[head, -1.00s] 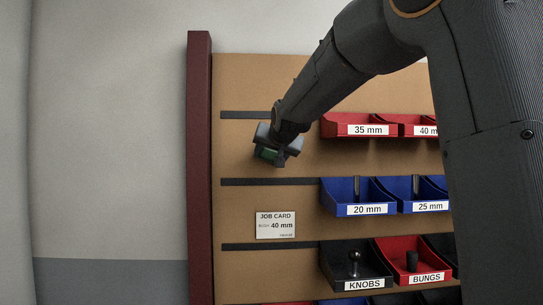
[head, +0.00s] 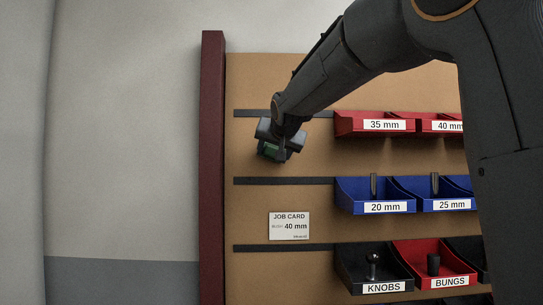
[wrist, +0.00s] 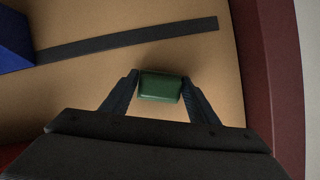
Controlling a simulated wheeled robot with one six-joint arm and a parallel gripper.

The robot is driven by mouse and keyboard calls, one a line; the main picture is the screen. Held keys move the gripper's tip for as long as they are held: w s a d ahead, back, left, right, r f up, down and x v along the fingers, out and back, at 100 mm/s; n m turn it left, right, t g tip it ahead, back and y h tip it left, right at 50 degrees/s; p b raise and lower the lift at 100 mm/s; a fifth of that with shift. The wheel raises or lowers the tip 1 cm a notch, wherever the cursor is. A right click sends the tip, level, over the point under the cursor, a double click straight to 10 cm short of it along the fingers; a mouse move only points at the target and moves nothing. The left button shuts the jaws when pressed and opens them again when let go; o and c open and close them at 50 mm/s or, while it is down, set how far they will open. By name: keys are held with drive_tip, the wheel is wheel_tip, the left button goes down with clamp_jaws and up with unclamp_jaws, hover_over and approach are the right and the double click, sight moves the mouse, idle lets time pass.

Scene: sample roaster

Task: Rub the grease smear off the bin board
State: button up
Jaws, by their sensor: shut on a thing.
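The bin board (head: 262,85) is a tan upright panel with dark horizontal rails. My gripper (head: 277,153) is in front of its upper left part, between the top rail and the second rail. In the wrist view my gripper (wrist: 160,88) is shut on a green block-shaped pad (wrist: 160,87), one finger on each side. The pad is close to the board; I cannot tell whether it touches. No grease smear shows in either view; my gripper and arm hide part of the board.
A dark red post (head: 213,170) edges the board on the left. Red bins (head: 375,124), blue bins (head: 375,195) and a black KNOBS bin (head: 375,270) project from the rails at right. A job card (head: 289,226) is on the board below my gripper.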

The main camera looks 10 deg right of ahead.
drive_tip(key=s+a+b, duration=0.1)
drive_tip(key=s+b, duration=0.3)
drive_tip(key=s, duration=0.2)
idle(0.3)
drive_tip(key=shift+a, duration=0.15)
drive_tip(key=s, duration=0.1)
drive_tip(key=s+b, duration=0.1)
drive_tip(key=shift+s+a, duration=0.25)
drive_tip(key=shift+s, duration=0.15)
idle(0.6)
